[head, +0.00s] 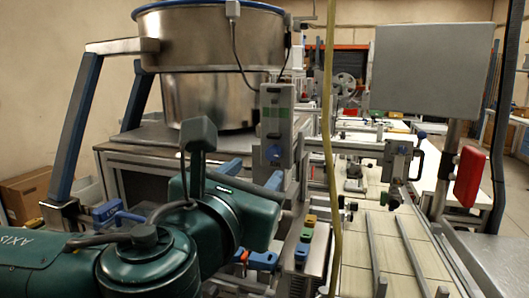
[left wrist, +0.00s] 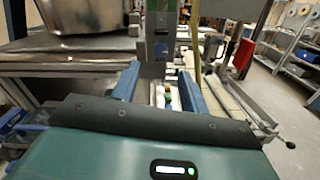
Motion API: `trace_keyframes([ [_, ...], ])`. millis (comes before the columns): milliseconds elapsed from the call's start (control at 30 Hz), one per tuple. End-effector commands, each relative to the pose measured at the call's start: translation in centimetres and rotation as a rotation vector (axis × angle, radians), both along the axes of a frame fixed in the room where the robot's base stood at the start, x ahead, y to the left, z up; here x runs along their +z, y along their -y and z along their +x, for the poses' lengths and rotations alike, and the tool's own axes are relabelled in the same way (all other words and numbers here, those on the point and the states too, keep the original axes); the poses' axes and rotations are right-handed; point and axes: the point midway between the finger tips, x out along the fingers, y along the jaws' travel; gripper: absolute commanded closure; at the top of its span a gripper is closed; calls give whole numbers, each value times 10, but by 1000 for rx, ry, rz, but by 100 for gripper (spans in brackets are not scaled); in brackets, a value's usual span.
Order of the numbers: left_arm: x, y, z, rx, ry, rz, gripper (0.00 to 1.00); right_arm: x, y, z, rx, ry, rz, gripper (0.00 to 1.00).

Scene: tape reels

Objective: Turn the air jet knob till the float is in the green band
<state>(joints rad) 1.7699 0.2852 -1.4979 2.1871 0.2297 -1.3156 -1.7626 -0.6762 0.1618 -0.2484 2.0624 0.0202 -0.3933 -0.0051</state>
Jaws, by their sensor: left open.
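A small dark blue knob (head: 273,152) seems to sit low on that front. My left gripper (head: 254,178) is open and empty, below and in front of the unit. Its two blue fingers (left wrist: 158,86) are spread apart in the left wrist view. My right gripper is out of view.
A large metal bowl (head: 215,55) on blue-grey legs stands behind my left arm. A yellow hose (head: 329,120) hangs just right of the unit. A conveyor (head: 370,262) and a red box (head: 468,176) are to the right.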

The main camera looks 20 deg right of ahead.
Motion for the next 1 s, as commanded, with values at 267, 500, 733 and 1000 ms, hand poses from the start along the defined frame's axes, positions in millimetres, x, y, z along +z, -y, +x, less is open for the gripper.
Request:
trace_keyframes([
  [267, 2, 30, 44, 1, -1, -2, 56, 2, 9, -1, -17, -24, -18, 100],
  [500, 0, 40, 59, -1, -1, -2, 56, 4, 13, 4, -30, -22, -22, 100],
  [733, 0, 41, 60, -1, 0, -2, 56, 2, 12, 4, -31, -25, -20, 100],
  [1000, 0, 41, 60, -1, 0, -2, 74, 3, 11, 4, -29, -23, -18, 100],
])
